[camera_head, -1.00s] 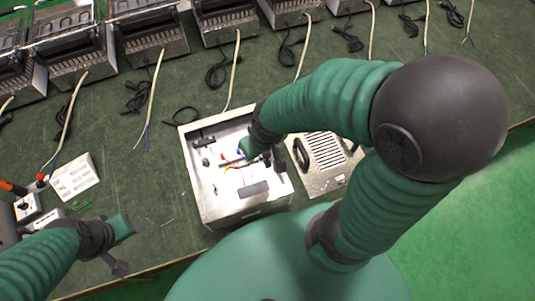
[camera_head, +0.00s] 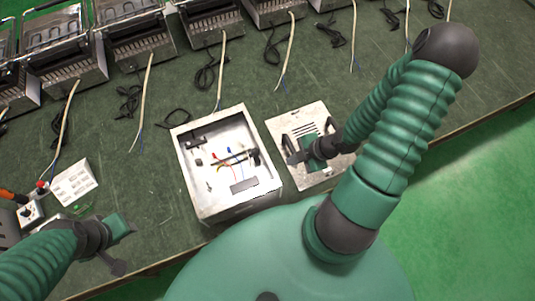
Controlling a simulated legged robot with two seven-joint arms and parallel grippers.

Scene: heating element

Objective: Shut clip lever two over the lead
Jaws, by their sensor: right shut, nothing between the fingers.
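The open white metal box (camera_head: 189,172) stands near the middle of the table's front edge. Inside it are coloured leads and small clip levers (camera_head: 230,155) in red, blue and yellow; they are too small to tell which lever is up or down. My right gripper (camera_head: 303,158) is shut and empty, to the right of the box, over the slotted metal panel (camera_head: 290,122). My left gripper (camera_head: 122,245) is at the lower left, apart from the box; its jaw opening is unclear.
Several grill-like appliances (camera_head: 136,35) with pale leads and black cords line the back of the green table (camera_head: 150,190). A white printed card (camera_head: 74,182) and a small socket box (camera_head: 30,212) are at the left. The table between card and box is clear.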

